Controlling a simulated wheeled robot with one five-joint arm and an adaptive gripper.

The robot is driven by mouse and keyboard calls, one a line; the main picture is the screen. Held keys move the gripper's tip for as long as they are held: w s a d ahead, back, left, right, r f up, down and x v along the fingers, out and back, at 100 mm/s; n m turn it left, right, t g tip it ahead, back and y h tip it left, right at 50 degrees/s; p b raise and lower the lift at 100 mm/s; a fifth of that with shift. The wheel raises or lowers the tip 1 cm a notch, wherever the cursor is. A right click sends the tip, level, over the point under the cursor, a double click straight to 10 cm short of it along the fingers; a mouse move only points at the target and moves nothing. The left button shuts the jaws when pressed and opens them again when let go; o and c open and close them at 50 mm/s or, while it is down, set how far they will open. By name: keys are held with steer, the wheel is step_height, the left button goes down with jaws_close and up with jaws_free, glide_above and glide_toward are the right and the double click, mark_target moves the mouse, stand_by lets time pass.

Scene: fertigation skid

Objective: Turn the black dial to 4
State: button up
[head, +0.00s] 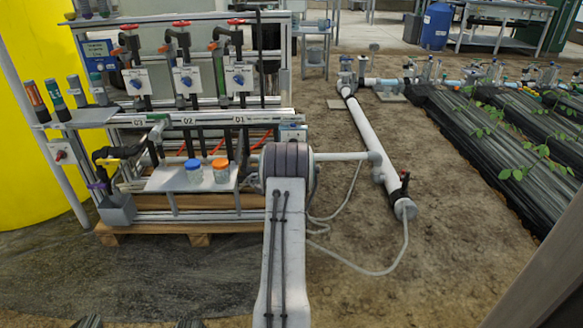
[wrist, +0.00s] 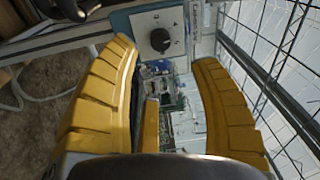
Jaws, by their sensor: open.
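The black dial (wrist: 160,40) is a round knob on a white square plate (wrist: 145,22) in the wrist view. The plate is fixed to a blue-grey panel. Small marks ring the dial, too small to read, so I cannot tell which number it points to. My gripper (wrist: 164,56) has two yellow ribbed fingers spread wide with nothing between them. The dial appears beyond the fingertips, roughly between them and nearer the left one; no contact shows. In the head view my arm rises in front of the skid and hides its gripper end; I cannot make out the black dial there.
Three white valve plates with blue knobs (head: 136,83) (head: 187,81) (head: 238,79) sit on the skid among pipes. A blue-lidded jar (head: 193,171) and an orange-lidded jar (head: 221,171) stand on its shelf. A white pipe (head: 365,130) and hose lie on the right.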

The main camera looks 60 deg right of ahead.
steer(key=shift+w+d+r+n, duration=0.1)
steer(key=shift+w+d+n, duration=1.3)
steer(key=shift+n, duration=2.85)
steer(key=shift+w+d+r+n, duration=0.1)
steer(key=shift+w+d+n, duration=0.4)
steer(key=shift+d+n, duration=2.8)
steer(key=shift+w+d+n, duration=0.85)
steer(key=shift+w+n, duration=0.1)
steer(key=shift+n, duration=4.3)
